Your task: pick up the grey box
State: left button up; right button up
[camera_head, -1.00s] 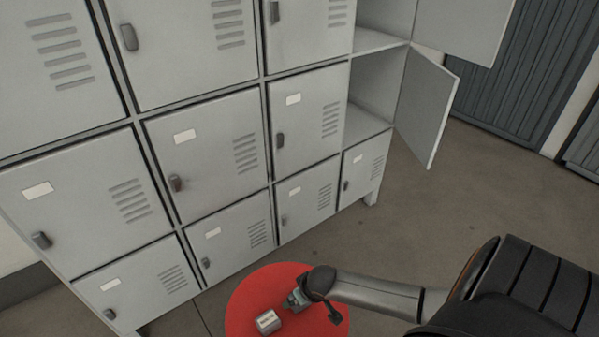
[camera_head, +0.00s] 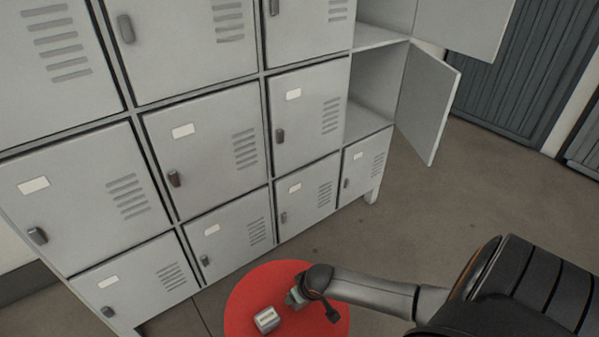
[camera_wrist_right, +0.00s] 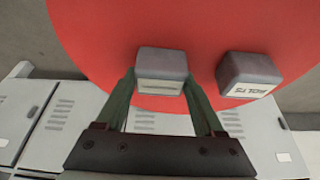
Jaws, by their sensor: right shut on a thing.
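Two small grey boxes with pale labels are at the red round table top (camera_head: 248,288). In the right wrist view one grey box (camera_wrist_right: 163,66) sits between the fingertips of my right gripper (camera_wrist_right: 162,80), which is shut on it. I cannot tell whether this box touches the table. The second box (camera_wrist_right: 247,76) stands apart to the right in that view, its label printed upside down; it also shows in the head view (camera_head: 266,319). In the head view my right gripper (camera_head: 294,299) hides most of the held box. My left gripper is not in view.
A bank of grey lockers (camera_head: 205,150) stands close behind the table. Two locker doors at the right hang open, the lower one (camera_head: 428,107) jutting out over the floor. The floor (camera_head: 460,210) right of the lockers is clear.

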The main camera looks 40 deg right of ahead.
jog(key=c, duration=0.5)
jog(key=shift+r, duration=0.15)
